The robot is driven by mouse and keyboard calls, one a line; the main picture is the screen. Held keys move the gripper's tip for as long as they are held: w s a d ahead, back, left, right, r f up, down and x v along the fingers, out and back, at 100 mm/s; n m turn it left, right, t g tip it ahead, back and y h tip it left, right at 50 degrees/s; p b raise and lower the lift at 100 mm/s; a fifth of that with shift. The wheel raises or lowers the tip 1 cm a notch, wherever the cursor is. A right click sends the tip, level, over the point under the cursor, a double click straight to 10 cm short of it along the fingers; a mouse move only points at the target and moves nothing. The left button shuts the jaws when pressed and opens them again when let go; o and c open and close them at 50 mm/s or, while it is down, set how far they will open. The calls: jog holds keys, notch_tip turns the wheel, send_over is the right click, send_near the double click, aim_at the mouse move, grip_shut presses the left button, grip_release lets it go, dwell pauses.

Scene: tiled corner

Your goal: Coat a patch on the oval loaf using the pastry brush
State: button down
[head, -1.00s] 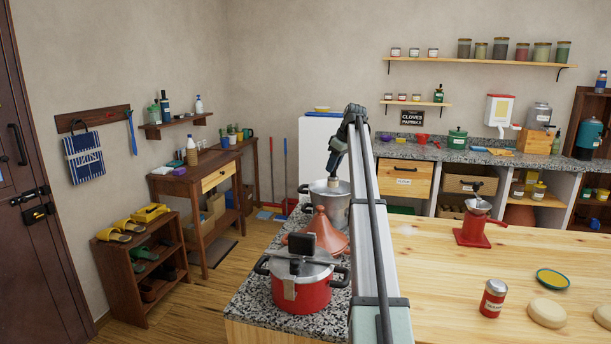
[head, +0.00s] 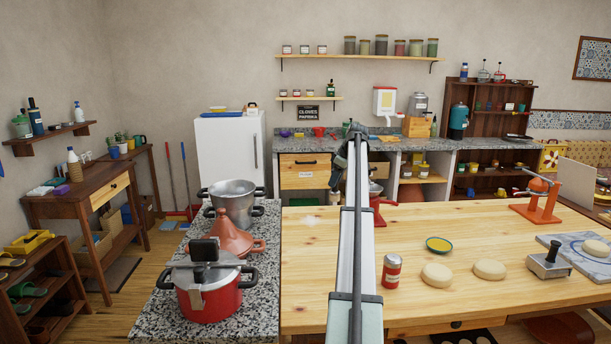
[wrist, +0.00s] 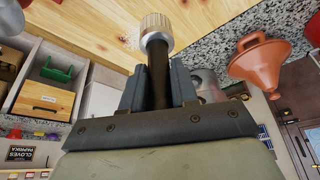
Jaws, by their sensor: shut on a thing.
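My gripper (wrist: 154,88) is shut on the pastry brush (wrist: 156,75), gripping its dark handle. The brush's metal collar and pale bristle end point away from the jaws, over the wooden worktop in the wrist view. In the head view my gripper (head: 340,170) is small and partly hidden by my arm, well behind the loaves. Two pale loaves, a left one (head: 437,274) and a right one (head: 489,269), lie on the worktop; I cannot tell which is the oval loaf. A small dish with yellow contents (head: 438,245) stands behind the left loaf.
A red-labelled shaker (head: 391,271) stands left of the loaves. A red grinder (head: 375,210) is partly behind my arm. Pots and a terracotta tagine (head: 233,240) fill the granite counter. An orange press (head: 537,200) stands at right.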

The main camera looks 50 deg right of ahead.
jog(key=s+d+f+m, duration=0.15)
jog(key=s+d, duration=0.45)
jog(key=s, duration=0.7)
jog(key=s+d+f+h, duration=0.1)
jog(key=s+d+f, duration=0.35)
jog(key=s, duration=0.75)
jog(key=s+d+f+m, duration=0.1)
jog(key=s+d, duration=0.6)
jog(key=s, duration=0.6)
jog(key=shift+w+a+f, duration=0.1)
jog(key=shift+f, duration=1.35)
jog(key=shift+w+f, duration=0.1)
jog(key=shift+f, duration=1.3)
jog(key=shift+f, duration=0.5)
jog(key=shift+r, duration=0.1)
notch_tip(320, 180, up, 7)
